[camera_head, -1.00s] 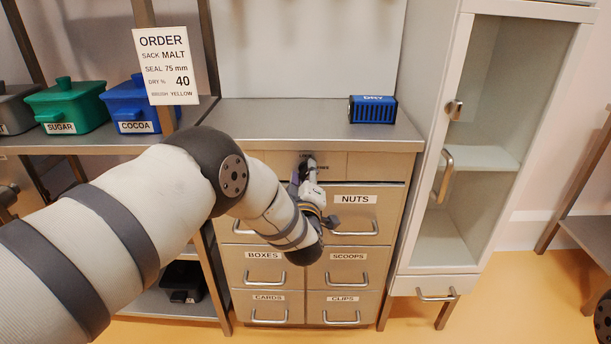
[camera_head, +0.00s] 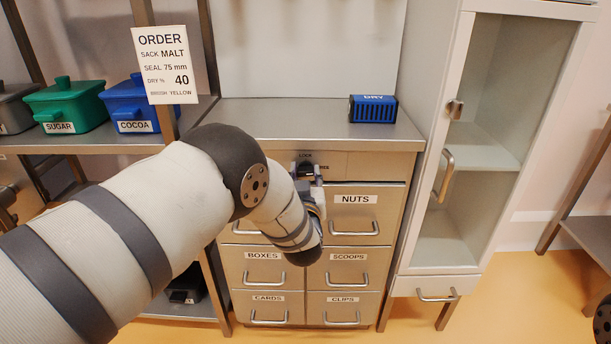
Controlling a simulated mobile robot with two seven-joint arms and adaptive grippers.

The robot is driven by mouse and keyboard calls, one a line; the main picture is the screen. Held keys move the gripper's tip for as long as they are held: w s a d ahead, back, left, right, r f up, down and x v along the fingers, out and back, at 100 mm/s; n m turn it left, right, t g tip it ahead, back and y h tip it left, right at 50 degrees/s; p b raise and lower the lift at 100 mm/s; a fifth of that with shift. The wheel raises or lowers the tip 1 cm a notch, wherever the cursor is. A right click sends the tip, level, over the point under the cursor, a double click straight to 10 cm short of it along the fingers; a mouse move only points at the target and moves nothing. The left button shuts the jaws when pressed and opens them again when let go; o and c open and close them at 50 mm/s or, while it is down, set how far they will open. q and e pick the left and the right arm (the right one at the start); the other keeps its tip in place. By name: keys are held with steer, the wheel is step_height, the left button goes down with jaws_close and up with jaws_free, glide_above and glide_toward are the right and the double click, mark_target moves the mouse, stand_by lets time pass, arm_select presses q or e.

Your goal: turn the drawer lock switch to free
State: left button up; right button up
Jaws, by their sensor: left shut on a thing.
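The drawer lock switch (camera_head: 305,168) is a small dark knob on the strip above the drawers of the metal cabinet (camera_head: 355,160). A LOCK label shows above it and a partly hidden FREE label to its right. My left gripper (camera_head: 307,177) reaches up to the switch from below and is shut on it, with a finger on either side. The wrist covers part of the gripper, and the knob's exact pointing direction is too small to tell. My right gripper is not in view.
Labelled drawers, such as NUTS (camera_head: 355,215), sit below the switch, all shut. A blue DRY box (camera_head: 372,109) stands on the cabinet top. A glass-door cupboard (camera_head: 415,200) is at the right. Sugar (camera_head: 65,105) and cocoa (camera_head: 135,105) tubs stand left.

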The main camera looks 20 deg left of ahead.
arm_select(q)
steer(key=shift+m, duration=0.7)
steer(key=o, duration=1.2)
steer(key=shift+c, duration=0.2)
steer(key=shift+s, duration=0.1)
steer(key=v, duration=1.2)
